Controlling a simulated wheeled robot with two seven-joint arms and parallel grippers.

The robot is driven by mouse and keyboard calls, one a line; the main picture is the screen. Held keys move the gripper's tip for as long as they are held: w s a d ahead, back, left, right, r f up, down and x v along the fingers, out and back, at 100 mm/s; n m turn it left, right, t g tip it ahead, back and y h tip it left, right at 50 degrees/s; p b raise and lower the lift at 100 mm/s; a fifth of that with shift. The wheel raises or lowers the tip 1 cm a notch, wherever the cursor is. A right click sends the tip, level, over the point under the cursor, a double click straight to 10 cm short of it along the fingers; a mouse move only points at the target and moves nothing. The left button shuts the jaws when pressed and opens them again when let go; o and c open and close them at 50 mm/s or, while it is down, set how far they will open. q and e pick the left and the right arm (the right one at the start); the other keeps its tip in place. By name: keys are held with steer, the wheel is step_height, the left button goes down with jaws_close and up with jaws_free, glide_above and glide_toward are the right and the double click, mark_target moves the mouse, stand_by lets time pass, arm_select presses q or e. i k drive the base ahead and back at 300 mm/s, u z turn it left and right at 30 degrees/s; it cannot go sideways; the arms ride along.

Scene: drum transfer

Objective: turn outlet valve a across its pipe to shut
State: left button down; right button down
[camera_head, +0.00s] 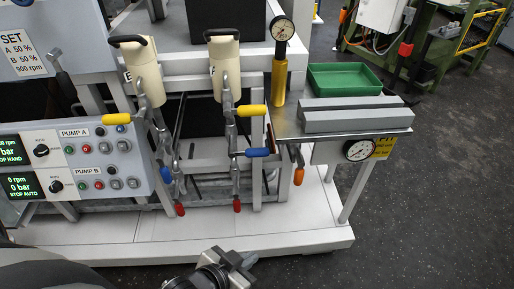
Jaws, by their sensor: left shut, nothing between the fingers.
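Column A (225,68) is a cream cylinder with a vertical pipe below it. A yellow handle (251,110) points right, across that pipe. Lower down, a blue handle (257,152) also points right, across the pipe. A red handle (237,205) hangs at the bottom, in line with the pipe. No readable label shows which of these is outlet valve A. My left gripper (243,268) is at the bottom edge of the view, below the frame's base and apart from all handles. It is shut and empty. My right gripper is not in view.
Column B (145,72) stands left with its own yellow, blue and red handles. An orange handle (299,175) hangs to the right. A metal shelf (345,134) holds a green tray (344,80) and grey blocks. The pump panel (75,160) is at left.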

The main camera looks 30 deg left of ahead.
mark_target(236, 201)
steer(key=u, duration=3.65)
steer(key=k, duration=0.5)
steer(key=z, duration=3.05)
